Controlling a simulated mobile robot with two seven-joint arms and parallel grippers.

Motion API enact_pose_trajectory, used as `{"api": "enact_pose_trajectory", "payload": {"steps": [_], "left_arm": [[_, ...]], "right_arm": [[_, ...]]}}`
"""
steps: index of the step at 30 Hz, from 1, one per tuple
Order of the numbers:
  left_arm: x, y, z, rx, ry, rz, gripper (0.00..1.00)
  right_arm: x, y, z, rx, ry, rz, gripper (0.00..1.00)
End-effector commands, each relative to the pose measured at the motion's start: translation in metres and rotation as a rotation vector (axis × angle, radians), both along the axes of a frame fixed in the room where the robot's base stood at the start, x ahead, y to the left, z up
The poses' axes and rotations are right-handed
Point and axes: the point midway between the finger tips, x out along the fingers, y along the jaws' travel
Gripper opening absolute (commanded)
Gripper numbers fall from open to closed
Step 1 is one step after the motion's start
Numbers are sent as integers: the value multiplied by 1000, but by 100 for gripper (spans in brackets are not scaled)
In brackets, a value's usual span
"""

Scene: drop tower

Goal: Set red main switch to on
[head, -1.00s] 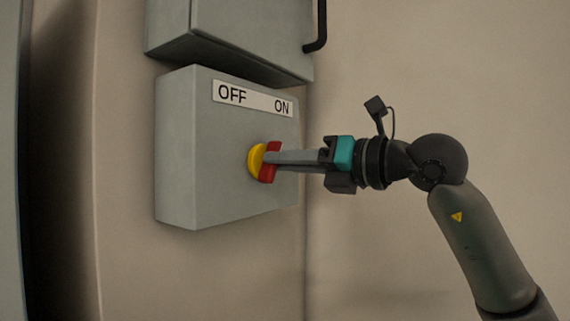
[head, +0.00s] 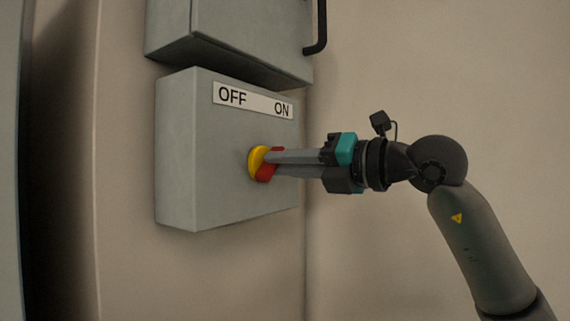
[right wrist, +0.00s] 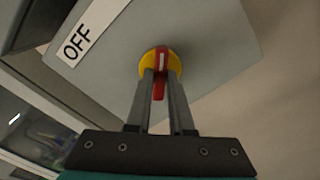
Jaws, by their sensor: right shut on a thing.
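The red main switch is a red handle (head: 265,173) on a yellow round base (head: 256,161), on the front of a grey box (head: 190,150). A white label (head: 262,101) above it reads OFF at left and ON at right. The handle is tilted, its upper end leaning right toward the ON side. My right gripper (head: 273,164) comes in from the right and is shut on the handle. In the right wrist view the red handle (right wrist: 159,88) stands between the two fingertips (right wrist: 160,77), with a pale mark on its upper end. The fingers partly hide the handle. My left gripper is not in view.
A second grey cabinet (head: 235,35) with a black bar handle (head: 321,30) hangs just above the switch box. The beige wall (head: 450,70) to the right is bare. A dark gap lies at the far left.

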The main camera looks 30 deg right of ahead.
Motion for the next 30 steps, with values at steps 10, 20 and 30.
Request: {"api": "enact_pose_trajectory", "payload": {"steps": [10, 20, 30], "left_arm": [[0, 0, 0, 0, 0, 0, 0], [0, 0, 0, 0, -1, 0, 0], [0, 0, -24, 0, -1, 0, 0]], "right_arm": [[0, 0, 0, 3, 0, 1, 42], [-1, 0, 0, 1, 0, 0, 50], [-39, -17, -4, 1, -1, -4, 50]]}}
